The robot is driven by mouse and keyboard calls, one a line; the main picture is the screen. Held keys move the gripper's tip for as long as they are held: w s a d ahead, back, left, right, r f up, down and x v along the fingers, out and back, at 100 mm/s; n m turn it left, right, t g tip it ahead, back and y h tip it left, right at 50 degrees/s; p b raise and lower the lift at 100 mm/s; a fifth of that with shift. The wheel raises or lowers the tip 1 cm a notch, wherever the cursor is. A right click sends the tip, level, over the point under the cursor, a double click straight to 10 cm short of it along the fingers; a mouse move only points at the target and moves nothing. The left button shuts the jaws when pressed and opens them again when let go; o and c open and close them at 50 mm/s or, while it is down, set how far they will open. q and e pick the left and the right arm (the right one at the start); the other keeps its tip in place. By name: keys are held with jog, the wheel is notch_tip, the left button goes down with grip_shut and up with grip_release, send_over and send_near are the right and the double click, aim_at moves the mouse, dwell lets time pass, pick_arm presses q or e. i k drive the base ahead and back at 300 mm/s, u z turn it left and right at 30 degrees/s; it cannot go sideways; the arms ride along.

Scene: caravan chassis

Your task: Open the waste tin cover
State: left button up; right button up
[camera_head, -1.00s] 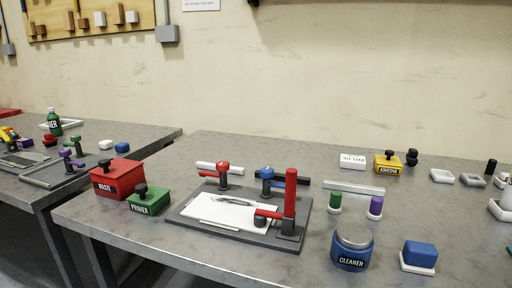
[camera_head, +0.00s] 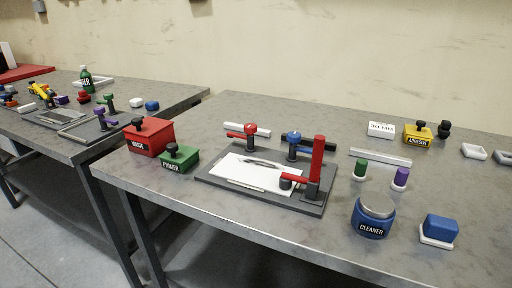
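The waste tin (camera_head: 150,140) is a red box with the label WASTE on its front. It stands at the left end of the near table. Its red cover (camera_head: 147,125) with a black knob (camera_head: 137,122) sits on top, and it looks closed. Neither of my grippers shows in the head view.
A green PRIMER tin (camera_head: 178,160) with a black knob stands just right of the waste tin. Right of it is a grey board (camera_head: 215,178) with a white sheet and red and blue clamps. A blue CLEANER jar (camera_head: 372,218) stands near the front edge. A second table (camera_head: 60,145) is at left.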

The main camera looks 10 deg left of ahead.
aim_at(146, 127)
jog(key=u, duration=2.8)
jog(key=i, duration=2.05)
jog(key=z, duration=2.2)
